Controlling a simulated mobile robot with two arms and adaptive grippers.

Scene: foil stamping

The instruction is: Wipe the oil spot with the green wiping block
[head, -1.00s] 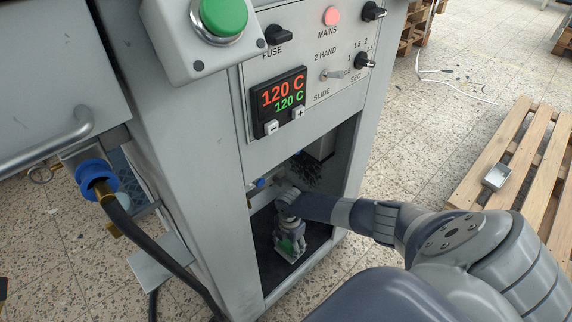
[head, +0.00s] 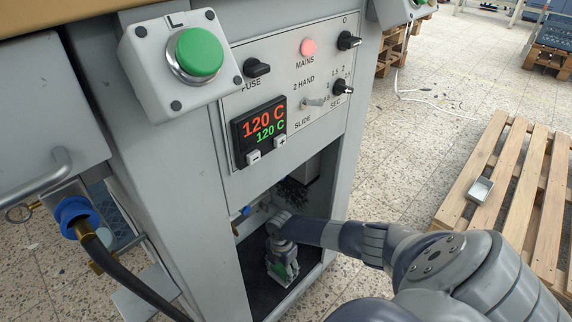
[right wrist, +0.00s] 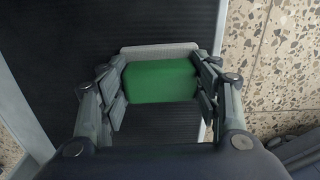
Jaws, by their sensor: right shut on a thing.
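My right gripper (head: 283,268) reaches into the open lower compartment of the grey machine. It is shut on the green wiping block (right wrist: 160,82), which sits between its two fingers in the right wrist view. A pale plate-like edge (right wrist: 160,50) shows just beyond the block. The right gripper's fingers (right wrist: 161,88) press on the block's left and right sides. Below the block lies the dark ribbed compartment floor (right wrist: 160,22). I cannot make out an oil spot in either view. My left gripper is not in view.
The machine's front frame (head: 335,190) bounds the compartment on the right. A cluster of dark fittings (head: 290,191) hangs at the compartment's back. A hose (head: 125,270) runs down at left. A wooden pallet (head: 500,185) with a small metal tray (head: 481,190) stands at right.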

